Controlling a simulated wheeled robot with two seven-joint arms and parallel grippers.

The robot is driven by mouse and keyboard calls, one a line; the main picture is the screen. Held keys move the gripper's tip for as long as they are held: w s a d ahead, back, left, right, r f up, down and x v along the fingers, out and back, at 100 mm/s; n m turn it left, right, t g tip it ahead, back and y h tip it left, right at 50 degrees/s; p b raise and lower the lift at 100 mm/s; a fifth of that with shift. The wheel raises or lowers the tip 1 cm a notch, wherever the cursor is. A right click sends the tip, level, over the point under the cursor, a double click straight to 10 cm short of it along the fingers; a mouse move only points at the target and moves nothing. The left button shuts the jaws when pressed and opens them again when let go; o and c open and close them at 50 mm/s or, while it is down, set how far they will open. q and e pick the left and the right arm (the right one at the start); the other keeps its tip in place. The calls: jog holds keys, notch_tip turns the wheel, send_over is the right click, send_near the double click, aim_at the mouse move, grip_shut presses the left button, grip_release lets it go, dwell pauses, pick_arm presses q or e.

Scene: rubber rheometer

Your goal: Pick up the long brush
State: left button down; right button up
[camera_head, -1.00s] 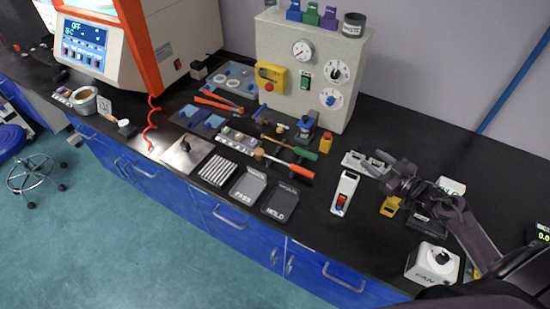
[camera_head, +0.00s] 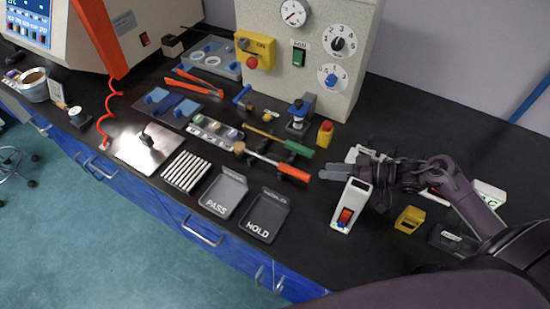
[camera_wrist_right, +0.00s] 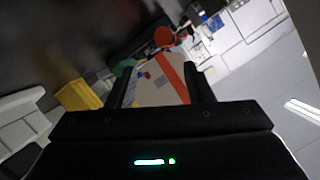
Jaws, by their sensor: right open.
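Two long-handled tools lie side by side on the bench in the head view. One has an orange handle (camera_head: 294,173), a pale shaft and a tan head at its left end. The other has a green handle (camera_head: 299,148) and a yellowish shaft. I cannot tell for certain which is the long brush. My right gripper (camera_head: 324,170) is open and empty, just right of the orange handle's end and apart from it. In the right wrist view, a red-orange end (camera_wrist_right: 163,37) and a green end (camera_wrist_right: 124,67) show beyond the fingers. My left gripper is not in view.
A white device with a red switch (camera_head: 346,216) stands below my right gripper. A yellow holder (camera_head: 409,219) is to its right. The HOLD tray (camera_head: 262,228) and PASS tray (camera_head: 221,206) lie at the front. A grey control box (camera_head: 273,75) stands behind the tools.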

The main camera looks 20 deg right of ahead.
aim_at(304, 173)
jog(key=shift+a+f, duration=0.4)
jog(key=shift+f, duration=0.05)
jog(key=a, duration=0.1)
jog(key=w+a+p, duration=0.1)
jog(key=a, duration=0.1)
jog(key=shift+w+a+f, duration=0.8)
jog(key=shift+w+a, duration=0.15)
jog(key=shift+w, duration=0.2)
jog(key=shift+w+a+f, duration=0.15)
jog(key=shift+w+a, duration=0.05)
jog(key=shift+a, duration=0.2)
jog(key=c, duration=0.9)
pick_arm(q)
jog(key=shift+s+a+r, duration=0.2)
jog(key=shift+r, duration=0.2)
pick_arm(e)
grip_shut()
